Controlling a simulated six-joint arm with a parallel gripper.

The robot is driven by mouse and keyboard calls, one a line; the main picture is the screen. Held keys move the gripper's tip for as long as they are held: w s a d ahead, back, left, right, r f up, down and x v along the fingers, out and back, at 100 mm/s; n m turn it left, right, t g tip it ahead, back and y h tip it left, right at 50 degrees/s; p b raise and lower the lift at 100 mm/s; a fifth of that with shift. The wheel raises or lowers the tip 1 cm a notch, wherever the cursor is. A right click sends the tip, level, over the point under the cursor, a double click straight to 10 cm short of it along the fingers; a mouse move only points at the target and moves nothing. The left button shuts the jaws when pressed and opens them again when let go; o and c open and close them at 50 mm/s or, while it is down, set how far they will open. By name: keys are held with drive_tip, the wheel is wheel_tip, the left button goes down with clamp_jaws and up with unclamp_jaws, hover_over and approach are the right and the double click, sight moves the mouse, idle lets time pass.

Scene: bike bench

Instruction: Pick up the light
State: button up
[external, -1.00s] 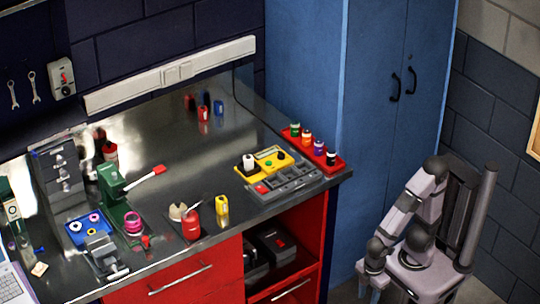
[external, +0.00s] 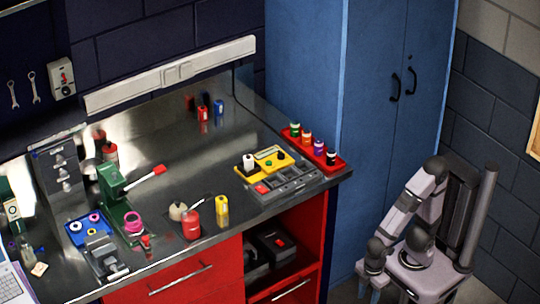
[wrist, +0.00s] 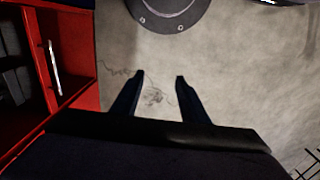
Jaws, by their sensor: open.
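I cannot tell for sure which thing is the light. Small upright items on the bench include a yellow one (external: 222,206) near the front edge, a red one (external: 203,113) and a blue one (external: 218,108) towards the back. My gripper (wrist: 159,76) is open and empty in the wrist view, its two dark fingers apart over bare grey floor.
The metal bench top (external: 165,170) holds a red can (external: 192,226), a green press (external: 115,195), a yellow-and-grey tester (external: 285,180), a red tray of small bottles (external: 325,155) and a blue tray (external: 75,232). A blue cabinet (external: 375,120) stands behind. The bench's middle is mostly clear.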

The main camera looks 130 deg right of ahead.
drive_tip(key=shift+o, duration=1.2)
